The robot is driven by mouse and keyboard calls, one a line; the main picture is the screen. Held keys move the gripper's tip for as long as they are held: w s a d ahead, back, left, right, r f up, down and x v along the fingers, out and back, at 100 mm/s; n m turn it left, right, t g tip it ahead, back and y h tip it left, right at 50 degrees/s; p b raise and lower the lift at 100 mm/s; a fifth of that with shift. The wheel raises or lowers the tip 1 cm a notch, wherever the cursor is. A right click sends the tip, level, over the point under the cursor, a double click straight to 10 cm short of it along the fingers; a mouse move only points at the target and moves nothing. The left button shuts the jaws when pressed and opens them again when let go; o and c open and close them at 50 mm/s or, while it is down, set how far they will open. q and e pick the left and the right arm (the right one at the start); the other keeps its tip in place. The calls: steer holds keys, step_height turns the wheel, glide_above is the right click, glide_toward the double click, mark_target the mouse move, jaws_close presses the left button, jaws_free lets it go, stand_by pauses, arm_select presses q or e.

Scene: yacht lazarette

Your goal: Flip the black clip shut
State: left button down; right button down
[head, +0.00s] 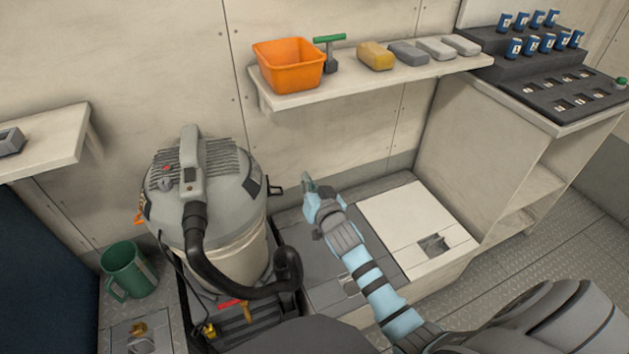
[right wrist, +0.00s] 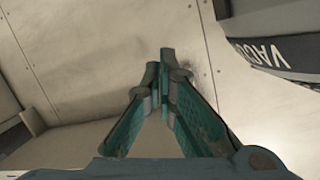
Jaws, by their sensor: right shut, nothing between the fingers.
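The vacuum (head: 208,205) has a grey domed lid on a cream drum. The black clip (head: 276,187) sticks out from the right side of the vacuum at the lid's rim, standing away from the body. My right gripper (head: 309,183) is shut and empty, just right of the clip with a small gap in the head view. In the right wrist view its teal fingers (right wrist: 164,72) meet at the tips, and the vacuum's dark band with lettering (right wrist: 270,50) shows at upper right. The clip cannot be made out there. My left gripper is not in view.
A black hose (head: 245,285) curves in front of the vacuum. A green mug (head: 128,271) stands at left. An orange bin (head: 288,66) sits on the wall shelf (head: 370,81) above. A white hatch panel (head: 412,222) lies right of my right arm.

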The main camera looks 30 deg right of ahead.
steer(key=shift+p+v, duration=0.35)
steer(key=shift+v, duration=1.6)
steer(key=shift+d+f, duration=0.1)
steer(key=shift+d, duration=0.05)
